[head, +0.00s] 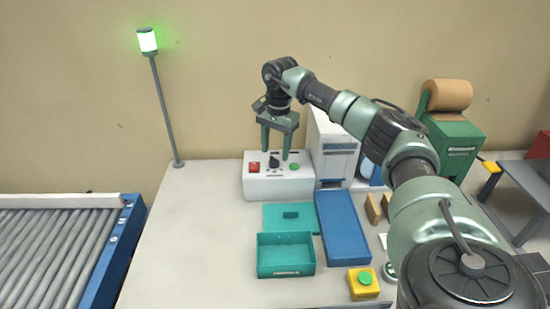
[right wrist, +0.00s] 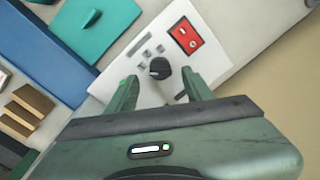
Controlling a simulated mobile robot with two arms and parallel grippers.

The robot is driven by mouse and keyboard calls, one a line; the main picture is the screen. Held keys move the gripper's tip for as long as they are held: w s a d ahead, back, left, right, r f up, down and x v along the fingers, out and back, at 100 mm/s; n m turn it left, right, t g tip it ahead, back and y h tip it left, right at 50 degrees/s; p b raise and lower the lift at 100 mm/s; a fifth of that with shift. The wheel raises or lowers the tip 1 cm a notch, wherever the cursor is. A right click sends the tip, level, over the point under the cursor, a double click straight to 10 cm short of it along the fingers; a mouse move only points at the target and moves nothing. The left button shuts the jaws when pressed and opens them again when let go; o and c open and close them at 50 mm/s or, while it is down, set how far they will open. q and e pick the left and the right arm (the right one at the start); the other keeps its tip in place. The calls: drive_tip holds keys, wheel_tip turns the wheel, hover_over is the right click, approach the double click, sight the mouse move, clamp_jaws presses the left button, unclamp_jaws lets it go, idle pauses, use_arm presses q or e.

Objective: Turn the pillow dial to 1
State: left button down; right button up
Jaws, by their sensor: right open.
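The pillow dial is a black knob (right wrist: 159,68) on a white control box (head: 262,188). In the right wrist view it sits between several small grey marks and my fingers. I cannot read the marks or tell which one it points to. My right gripper (head: 274,156) is open above the box, pointing down, with its two green fingers on either side of the dial (head: 274,161). In the right wrist view the gripper (right wrist: 158,88) holds nothing, and the fingers look apart from the knob. My left gripper is not in view.
The box also carries a red switch (head: 254,166) and a green button (head: 294,167). A white machine (head: 336,150) stands close on the right. A teal bin (head: 286,268), a blue tray (head: 343,228) and a yellow button box (head: 363,291) lie in front. The left tabletop is clear.

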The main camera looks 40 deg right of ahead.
drive_tip(key=shift+s+r+b, duration=0.15)
drive_tip(key=shift+r+b, duration=0.15)
drive_tip(key=shift+r, duration=1.9)
drive_tip(key=shift+f, duration=0.1)
